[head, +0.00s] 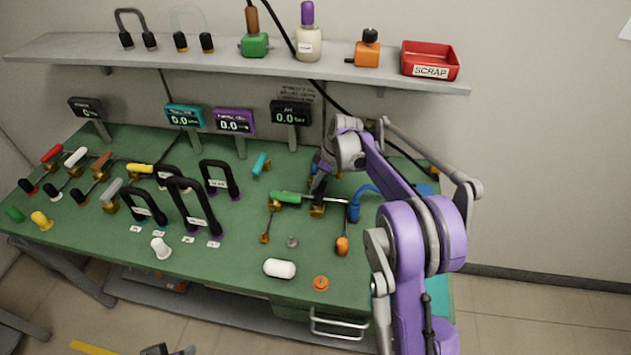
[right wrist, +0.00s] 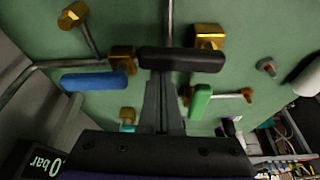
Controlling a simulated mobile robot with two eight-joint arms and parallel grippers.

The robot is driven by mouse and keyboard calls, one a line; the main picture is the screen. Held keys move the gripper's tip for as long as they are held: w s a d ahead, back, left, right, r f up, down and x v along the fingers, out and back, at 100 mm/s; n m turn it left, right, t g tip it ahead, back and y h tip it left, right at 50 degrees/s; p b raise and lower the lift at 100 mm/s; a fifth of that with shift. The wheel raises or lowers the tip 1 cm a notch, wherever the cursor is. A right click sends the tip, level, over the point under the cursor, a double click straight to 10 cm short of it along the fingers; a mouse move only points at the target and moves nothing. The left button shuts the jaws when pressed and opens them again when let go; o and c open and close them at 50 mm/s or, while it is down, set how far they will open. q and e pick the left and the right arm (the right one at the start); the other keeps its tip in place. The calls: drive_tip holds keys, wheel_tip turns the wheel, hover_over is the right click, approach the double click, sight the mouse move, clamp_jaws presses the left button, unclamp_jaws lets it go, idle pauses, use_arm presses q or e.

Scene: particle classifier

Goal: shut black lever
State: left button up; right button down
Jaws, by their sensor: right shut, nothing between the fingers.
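The black lever (right wrist: 182,60) shows in the right wrist view as a dark handle lying across the ends of my fingers, near brass valve fittings. My right gripper (right wrist: 160,82) is shut with nothing between its fingers, and its tips are at or very close to the handle; I cannot tell if they touch. In the head view my right gripper (head: 319,188) reaches down behind the green lever (head: 286,198), and my arm hides most of the black lever there. A dark piece at the bottom edge of the head view (head: 160,350) may be my left gripper, mostly cut off.
A blue lever (right wrist: 95,82) and the green lever (right wrist: 201,101) flank the fingers. Black hoop handles (head: 190,205) stand left on the green bench (head: 230,265). A shelf (head: 200,62) with bottles runs above.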

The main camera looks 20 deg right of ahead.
drive_tip(key=d+m, duration=0.1)
drive_tip(key=m, duration=0.1)
drive_tip(key=s+m+h+b, duration=0.1)
drive_tip(key=m, duration=0.1)
drive_tip(key=shift+s+d+t, duration=0.1)
drive_tip(key=shift+d+t, duration=0.25)
drive_tip(key=shift+t, duration=0.05)
drive_tip(key=m, duration=0.1)
drive_tip(key=s+d+m+h, duration=0.1)
drive_tip(key=m, duration=0.1)
drive_tip(key=s+m+b, duration=0.1)
drive_tip(key=shift+d+t, duration=0.25)
drive_tip(key=shift+t, duration=0.05)
drive_tip(key=m, duration=0.1)
drive_tip(key=s+m+h, duration=0.1)
drive_tip(key=m, duration=0.2)
drive_tip(key=shift+s+d+h+b, duration=0.3)
drive_tip(key=shift+b, duration=0.1)
drive_tip(key=s+m, duration=0.1)
drive_tip(key=s+m+h, duration=0.1)
drive_tip(key=m, duration=0.1)
drive_tip(key=shift+m, duration=0.3)
drive_tip(key=shift+s, duration=0.3)
